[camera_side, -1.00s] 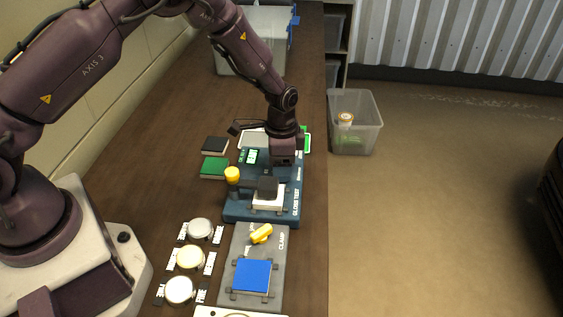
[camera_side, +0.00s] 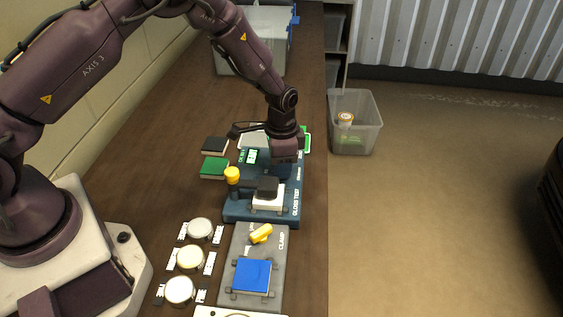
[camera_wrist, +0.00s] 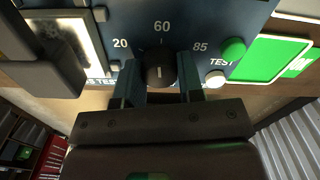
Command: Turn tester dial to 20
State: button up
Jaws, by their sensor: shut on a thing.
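The tester (camera_side: 235,212) is a dark blue box lettered GLOSS TEST on the bench. In the wrist view, its black dial (camera_wrist: 159,70) carries a pale line pointing up, close to the 60 mark (camera_wrist: 162,26). The 20 mark (camera_wrist: 120,43) is to the left and the 85 mark (camera_wrist: 200,47) to the right. My gripper (camera_wrist: 161,84) is shut on the dial, one finger on each side. In the side view my gripper (camera_side: 284,168) is over the far part of the tester and hides the dial. A small lit display (camera_side: 251,156) is too small to read.
A green button (camera_wrist: 233,49) and a white button (camera_wrist: 215,78) sit right of the dial. The clamp plate (camera_side: 277,262) is nearer.

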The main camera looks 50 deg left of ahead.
jog(key=n, duration=1)
jog(key=shift+n, duration=0.3)
dwell(0.4)
jog(key=o, duration=0.9)
jog(key=shift+o, duration=0.2)
notch_tip(320, 180, up, 13)
